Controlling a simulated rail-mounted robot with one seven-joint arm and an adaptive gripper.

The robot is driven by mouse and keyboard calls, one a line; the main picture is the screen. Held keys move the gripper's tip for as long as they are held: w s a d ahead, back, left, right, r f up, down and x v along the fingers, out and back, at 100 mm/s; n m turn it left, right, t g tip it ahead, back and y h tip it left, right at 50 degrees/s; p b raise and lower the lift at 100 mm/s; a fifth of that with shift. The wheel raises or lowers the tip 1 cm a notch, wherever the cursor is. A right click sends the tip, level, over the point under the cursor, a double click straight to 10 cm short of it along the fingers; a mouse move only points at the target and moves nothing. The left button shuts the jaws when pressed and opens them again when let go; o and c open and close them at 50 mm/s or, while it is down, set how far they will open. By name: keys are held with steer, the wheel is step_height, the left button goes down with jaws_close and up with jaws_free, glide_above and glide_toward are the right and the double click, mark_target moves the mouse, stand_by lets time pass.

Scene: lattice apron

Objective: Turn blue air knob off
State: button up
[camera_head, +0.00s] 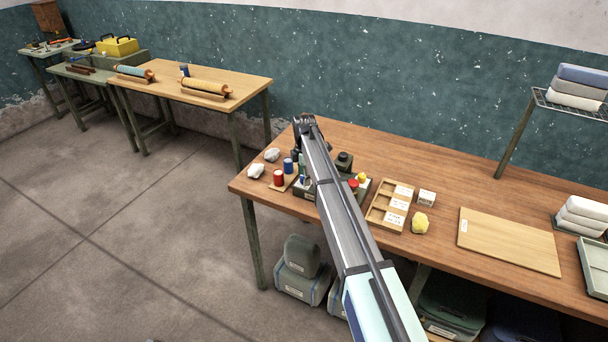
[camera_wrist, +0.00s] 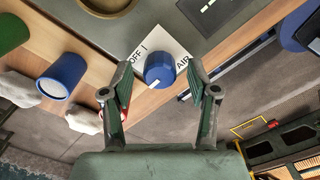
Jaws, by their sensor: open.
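The blue air knob (camera_wrist: 158,71) shows in the wrist view, on a white plate (camera_wrist: 137,43) printed "OFF", "I" and "AIR". A pale mark sits on the knob's lower edge, on the side away from the lettering "OFF I". My gripper (camera_wrist: 159,67) is open, with one finger to the left of the knob and one to the right. Gaps show between the knob and both fingers; how far the tips stand from it in depth is unclear. In the head view my arm hides much of the grey device (camera_head: 308,192), and I cannot make out the knob there.
In the wrist view, a blue cup (camera_wrist: 57,80), a green cylinder (camera_wrist: 12,32) and white crumpled pieces (camera_wrist: 18,87) lie left of the gripper.

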steer(key=shift+c, duration=0.4)
jaws_close()
steer(key=shift+f+m+b, duration=0.15)
steer(key=shift+m+b, duration=0.2)
steer(key=shift+m, duration=0.05)
steer(key=m+b, duration=0.1)
steer(key=m, duration=0.2)
steer(key=shift+b, duration=0.35)
steer(key=m+b, duration=0.2)
steer(key=m, duration=0.3)
steer(key=m+b, duration=0.1)
steer(key=m, duration=0.3)
steer(key=shift+m, duration=0.4)
steer(key=m+b, duration=0.1)
steer(key=m, duration=0.3)
steer(key=shift+s, duration=0.1)
steer(key=shift+m, duration=0.3)
